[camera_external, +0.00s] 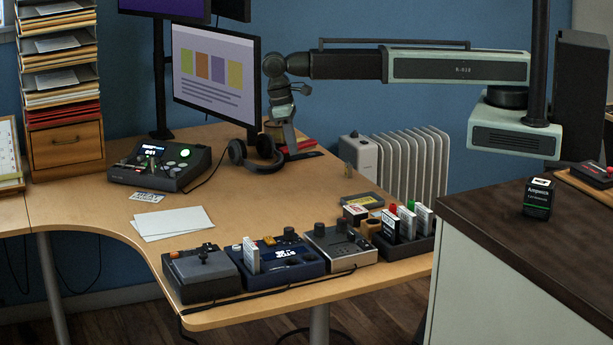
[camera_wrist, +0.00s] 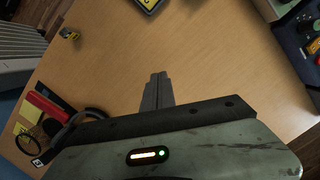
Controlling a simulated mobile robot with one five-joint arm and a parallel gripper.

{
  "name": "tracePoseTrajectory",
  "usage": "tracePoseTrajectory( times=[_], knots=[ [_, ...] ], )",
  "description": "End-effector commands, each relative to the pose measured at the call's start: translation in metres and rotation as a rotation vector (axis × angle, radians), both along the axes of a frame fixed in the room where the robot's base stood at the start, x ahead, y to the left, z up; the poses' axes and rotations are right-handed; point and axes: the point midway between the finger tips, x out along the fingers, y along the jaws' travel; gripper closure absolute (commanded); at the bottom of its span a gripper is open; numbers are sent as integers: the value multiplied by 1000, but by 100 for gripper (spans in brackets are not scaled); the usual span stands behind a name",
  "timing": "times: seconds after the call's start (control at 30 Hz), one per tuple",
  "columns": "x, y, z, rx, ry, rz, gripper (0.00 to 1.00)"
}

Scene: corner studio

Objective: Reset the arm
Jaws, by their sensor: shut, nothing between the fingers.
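My arm (camera_external: 455,67) reaches left from the column at the right, roughly level, above the radiator and the desk's back edge. My gripper (camera_external: 289,150) hangs down from the wrist at the arm's left end, near the headphones. In the wrist view my gripper (camera_wrist: 158,78) shows two grey fingers pressed together over bare wood. It is shut with nothing between the fingers. The desk (camera_external: 290,195) lies below it.
Headphones (camera_external: 257,155) and a monitor (camera_external: 215,75) stand left of my gripper. A red item (camera_wrist: 50,110) lies near the headphones. Control boxes (camera_external: 205,272) and a cartridge rack (camera_external: 405,240) line the front edge. The desk's middle is clear. A dark-topped counter (camera_external: 545,245) stands at right.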

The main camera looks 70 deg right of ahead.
Motion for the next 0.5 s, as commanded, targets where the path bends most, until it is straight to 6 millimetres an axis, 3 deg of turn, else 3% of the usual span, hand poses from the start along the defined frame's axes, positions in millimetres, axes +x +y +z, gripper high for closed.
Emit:
tracePoseTrajectory(
  times=[0.03,0.1,0.2,0.3,0.37,0.5],
  knots=[
    [-3,-51,-1,3,-11,-66,100],
    [-6,-110,-1,7,-31,-143,100],
    [-23,-187,-3,13,-67,-242,100],
    [-50,-244,-4,16,-110,-305,100],
    [-62,-259,-5,17,-136,-313,100],
    [-77,-260,-5,20,-181,-271,100]
  ],
)
